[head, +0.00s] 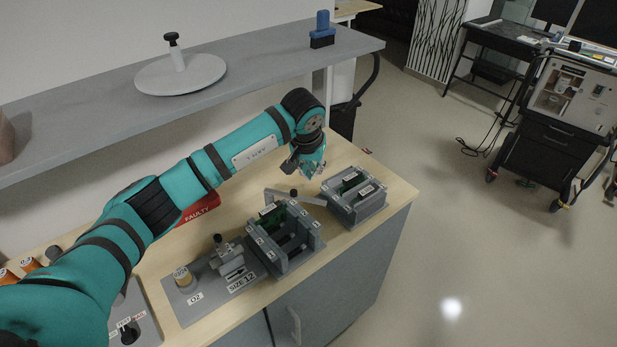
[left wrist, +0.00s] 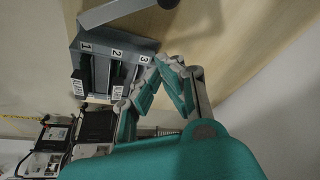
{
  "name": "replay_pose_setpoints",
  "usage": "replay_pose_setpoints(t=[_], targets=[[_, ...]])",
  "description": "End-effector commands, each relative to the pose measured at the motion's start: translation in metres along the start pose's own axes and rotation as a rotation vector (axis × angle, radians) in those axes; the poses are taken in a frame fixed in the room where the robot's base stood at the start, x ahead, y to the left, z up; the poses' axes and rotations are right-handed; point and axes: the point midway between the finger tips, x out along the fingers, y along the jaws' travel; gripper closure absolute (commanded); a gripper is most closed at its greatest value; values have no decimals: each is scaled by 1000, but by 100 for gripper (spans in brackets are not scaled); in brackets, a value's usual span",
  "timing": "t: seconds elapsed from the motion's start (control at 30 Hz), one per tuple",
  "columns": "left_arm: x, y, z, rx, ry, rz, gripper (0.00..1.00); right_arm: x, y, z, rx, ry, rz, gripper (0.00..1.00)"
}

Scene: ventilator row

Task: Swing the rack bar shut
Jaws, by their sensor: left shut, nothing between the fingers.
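I cannot tell which end is hinged. My left gripper (head: 316,174) is shut and empty above the bench, behind the bar and apart from it. In the left wrist view the gripper fingers (left wrist: 157,88) show beside a rack numbered 1, 2, 3 (left wrist: 117,43); a grey bar (left wrist: 115,11) crosses the top edge. My right gripper is not in view.
A grey shelf (head: 255,60) with a round plate and a blue-black block runs behind my left arm. A grey panel (head: 215,300) marked O2 and SIZE 12 lies left of the middle rack. A red FAULTY tray (head: 203,208) is partly behind my arm.

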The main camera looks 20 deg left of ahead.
Motion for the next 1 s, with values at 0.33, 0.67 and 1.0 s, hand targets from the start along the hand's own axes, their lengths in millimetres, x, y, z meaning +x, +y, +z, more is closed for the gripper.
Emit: replay_pose_setpoints(t=[0.33, 0.67, 1.0], targets=[[8, 0, 27, 1, -2, 2, 100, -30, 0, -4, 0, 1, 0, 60], [6, 0, 38, -1, 1, 2, 100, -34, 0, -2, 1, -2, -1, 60], [6, -3, 40, 1, 2, 2, 100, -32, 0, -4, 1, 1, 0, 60]])
